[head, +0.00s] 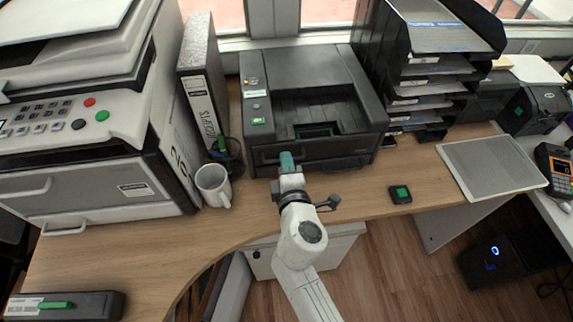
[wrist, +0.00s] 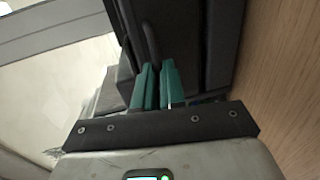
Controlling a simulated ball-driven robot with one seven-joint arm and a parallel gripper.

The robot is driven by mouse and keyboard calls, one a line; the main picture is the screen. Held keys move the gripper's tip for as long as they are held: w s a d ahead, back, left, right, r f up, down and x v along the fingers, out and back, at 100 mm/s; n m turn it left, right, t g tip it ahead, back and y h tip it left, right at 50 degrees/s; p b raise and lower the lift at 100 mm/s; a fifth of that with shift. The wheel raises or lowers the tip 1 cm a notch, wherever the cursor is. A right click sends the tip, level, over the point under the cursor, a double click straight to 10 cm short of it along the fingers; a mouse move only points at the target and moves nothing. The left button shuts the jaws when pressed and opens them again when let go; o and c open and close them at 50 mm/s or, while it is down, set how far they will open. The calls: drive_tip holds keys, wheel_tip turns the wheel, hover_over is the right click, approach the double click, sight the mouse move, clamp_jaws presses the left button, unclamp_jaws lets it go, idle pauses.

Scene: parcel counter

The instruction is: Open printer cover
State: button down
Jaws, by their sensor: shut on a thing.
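The black printer (head: 305,70) stands on the wooden counter in the middle of the head view. Its front panel (head: 345,147) looks upright and flush with the body. My gripper (head: 287,160) is at the left part of that front, its teal fingertips against the panel. In the wrist view the teal fingers (wrist: 157,86) are close together at the end of a dark curved handle (wrist: 151,42) on the printer's front. They are shut on this handle; the fingertips hide the grasped part.
A large copier (head: 80,130) stands to the left, with a white mug (head: 213,186), a pen holder (head: 227,155) and a binder (head: 203,85) between it and the printer. Paper trays (head: 425,75) stand to the right.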

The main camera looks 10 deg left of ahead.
drive_tip(key=shift+s+f+t+b, duration=0.3)
drive_tip(key=shift+f+t+b, duration=0.4)
drive_tip(key=shift+b, duration=2.15)
drive_tip(key=b, duration=0.3)
drive_tip(key=shift+s+d+f+t+y, duration=0.1)
drive_tip(key=shift+s+f+t+y, duration=0.05)
drive_tip(key=shift+f+t+y, duration=0.15)
drive_tip(key=b, duration=0.4)
drive_tip(key=shift+s+f, duration=0.15)
drive_tip(key=shift+f, duration=0.05)
drive_tip(key=b, duration=0.1)
drive_tip(key=t+b, duration=0.1)
drive_tip(key=b, duration=0.1)
drive_tip(key=shift+s+d+f, duration=0.1)
drive_tip(key=shift+s+f, duration=0.05)
drive_tip(key=shift+f, duration=0.1)
drive_tip(key=b, duration=0.3)
drive_tip(key=shift+s+f+t+b, duration=0.1)
drive_tip(key=shift+f+t+b, duration=0.1)
drive_tip(key=shift+t+b, duration=0.2)
drive_tip(key=b, duration=0.3)
drive_tip(key=t+b, duration=0.1)
drive_tip(key=b, duration=0.2)
drive_tip(key=shift+s+f+y, duration=0.2)
drive_tip(key=shift+f+y, duration=0.1)
drive_tip(key=shift+y, duration=0.1)
drive_tip(key=shift+r+b, duration=0.2)
drive_tip(key=shift+b, duration=0.1)
